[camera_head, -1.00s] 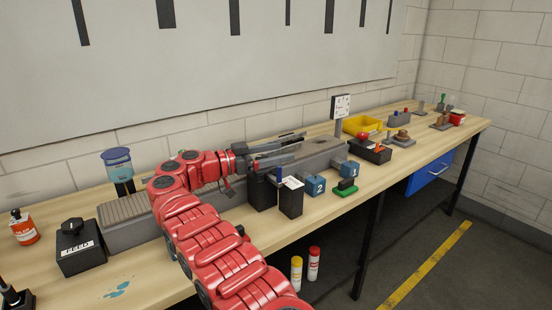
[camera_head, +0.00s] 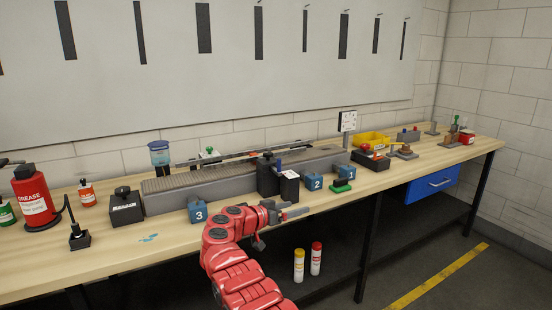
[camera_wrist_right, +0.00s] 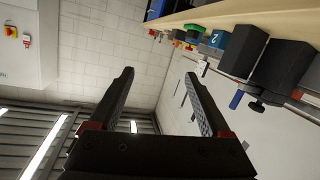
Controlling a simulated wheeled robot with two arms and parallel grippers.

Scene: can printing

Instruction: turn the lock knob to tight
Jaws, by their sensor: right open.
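Two black blocks stand at the front of the grey conveyor, the left one (camera_head: 267,178) and the right one (camera_head: 289,187). A small dark knob (camera_head: 267,154) sits on the left block. In the right wrist view a black knob (camera_wrist_right: 257,106) shows beside the blocks, near a small blue piece (camera_wrist_right: 236,99). I cannot read its tight or loose marking. My right gripper (camera_head: 298,212) is in front of the table edge, below and apart from the blocks. In the right wrist view its fingers (camera_wrist_right: 157,75) are spread and empty. My left gripper is not in view.
The grey conveyor (camera_head: 165,195) runs along the bench. Blue cubes 3 (camera_head: 197,213), 2 (camera_head: 314,182) and a green-based part (camera_head: 340,186) stand near the blocks. A black-knobbed box (camera_head: 126,208) is at left. The space before the bench is free.

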